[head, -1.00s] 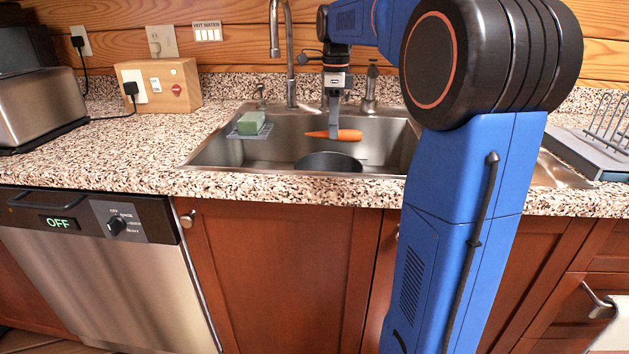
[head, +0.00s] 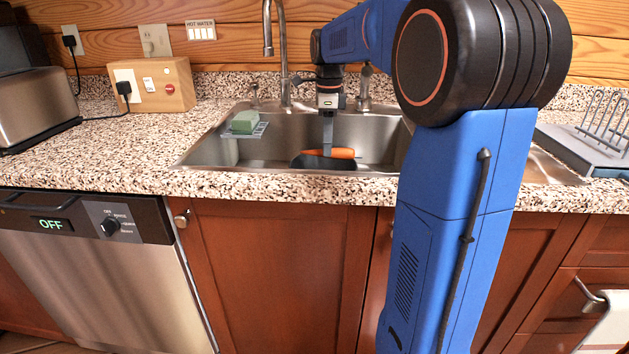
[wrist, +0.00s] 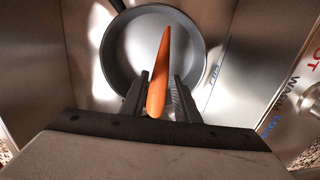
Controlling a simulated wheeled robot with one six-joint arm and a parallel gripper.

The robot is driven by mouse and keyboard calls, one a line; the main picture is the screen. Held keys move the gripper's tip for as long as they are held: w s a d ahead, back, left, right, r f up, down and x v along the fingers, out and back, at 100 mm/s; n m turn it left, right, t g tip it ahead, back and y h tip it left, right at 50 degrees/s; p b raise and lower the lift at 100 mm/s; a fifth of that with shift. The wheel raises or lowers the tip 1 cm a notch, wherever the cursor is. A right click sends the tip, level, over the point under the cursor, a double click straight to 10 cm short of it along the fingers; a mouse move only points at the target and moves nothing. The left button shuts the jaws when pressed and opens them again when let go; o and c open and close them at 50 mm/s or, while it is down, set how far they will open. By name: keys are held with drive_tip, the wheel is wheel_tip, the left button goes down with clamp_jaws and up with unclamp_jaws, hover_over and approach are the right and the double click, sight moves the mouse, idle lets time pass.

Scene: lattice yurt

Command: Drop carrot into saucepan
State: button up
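The orange carrot (head: 343,153) is held between the fingers of my gripper (head: 327,150), low in the sink. In the wrist view the carrot (wrist: 160,75) lies between the two dark fingers (wrist: 160,88), its narrow end pointing away from my gripper. The round grey saucepan (wrist: 188,50) is below it, and the carrot overlaps the pan's inside in that view. In the head view only the dark upper part of the saucepan (head: 312,161) shows above the sink's front edge. The exact gap between carrot and pan floor cannot be told.
The steel sink (head: 205,152) has walls around the pan. A green sponge (head: 244,122) sits on a small rack at the left. The faucet (head: 268,40) stands behind, left of my gripper. A rack (head: 590,140) stands on the counter at the right.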

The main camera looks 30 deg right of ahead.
drive_tip(key=o, duration=0.3)
drive_tip(key=shift+r, duration=0.15)
drive_tip(key=shift+r, duration=8.6)
